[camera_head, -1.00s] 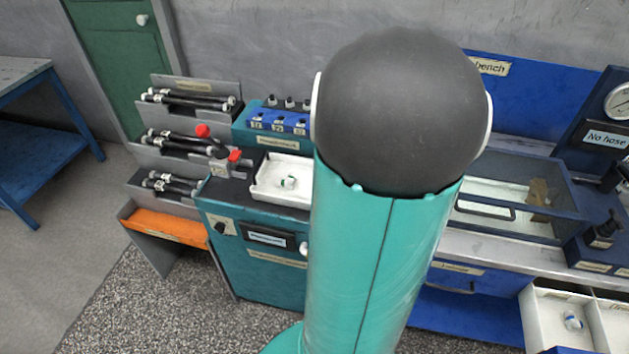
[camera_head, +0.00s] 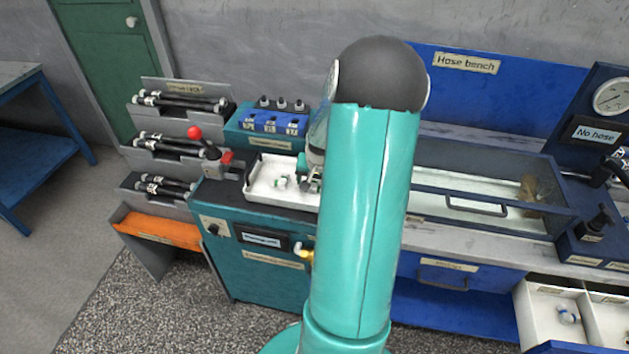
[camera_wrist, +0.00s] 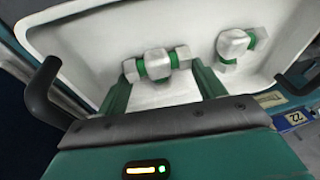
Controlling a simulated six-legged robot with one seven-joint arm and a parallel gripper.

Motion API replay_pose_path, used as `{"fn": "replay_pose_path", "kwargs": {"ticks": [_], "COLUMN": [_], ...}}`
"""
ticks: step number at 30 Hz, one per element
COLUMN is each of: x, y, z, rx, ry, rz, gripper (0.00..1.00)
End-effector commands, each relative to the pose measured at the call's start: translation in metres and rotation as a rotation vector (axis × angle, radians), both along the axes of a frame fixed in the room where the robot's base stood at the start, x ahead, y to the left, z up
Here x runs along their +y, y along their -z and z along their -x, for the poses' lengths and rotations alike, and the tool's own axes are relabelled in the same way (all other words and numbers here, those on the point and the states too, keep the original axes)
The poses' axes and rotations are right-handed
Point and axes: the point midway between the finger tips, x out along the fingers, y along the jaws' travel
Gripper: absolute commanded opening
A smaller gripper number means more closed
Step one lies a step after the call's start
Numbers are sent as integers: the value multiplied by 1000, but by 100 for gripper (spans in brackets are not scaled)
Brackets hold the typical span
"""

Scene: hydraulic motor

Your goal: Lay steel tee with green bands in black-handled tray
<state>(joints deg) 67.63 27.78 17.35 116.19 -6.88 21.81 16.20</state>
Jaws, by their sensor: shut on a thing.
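The white tray with black handles (camera_head: 262,180) stands on the teal cabinet in the head view and fills much of the wrist view (camera_wrist: 90,35). My gripper (camera_wrist: 160,80) is shut on the steel tee with green bands (camera_wrist: 156,64), with one finger near each end. The tee is over the tray floor; I cannot tell whether it touches. Another steel fitting with green bands (camera_wrist: 234,44), apparently an elbow, lies in the tray to the right of the tee. It also shows in the head view (camera_head: 281,182).
A red-knobbed lever (camera_head: 210,152) stands left of the tray and a blue block (camera_head: 273,122) behind it. Hoses lie in a rack (camera_head: 160,145) further left. At right are a bench basin (camera_head: 480,190) and an open drawer (camera_head: 540,310) with a blue-banded fitting (camera_head: 567,313).

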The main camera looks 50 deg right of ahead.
Motion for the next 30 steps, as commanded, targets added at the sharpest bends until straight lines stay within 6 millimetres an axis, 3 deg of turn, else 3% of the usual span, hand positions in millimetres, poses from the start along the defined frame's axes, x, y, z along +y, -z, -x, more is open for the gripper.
{"fn": "replay_pose_path", "kwargs": {"ticks": [9, 10, 13, 23, 30], "x": [0, 0, 0, 0, 3], "y": [2, 2, 2, -1, -32], "z": [0, 0, 0, 0, 7], "rx": [-1, 0, 0, -1, -3], "ry": [0, 0, 0, 0, 2], "rz": [2, 1, 1, 2, 6], "gripper": [40, 73, 91, 91, 91]}}
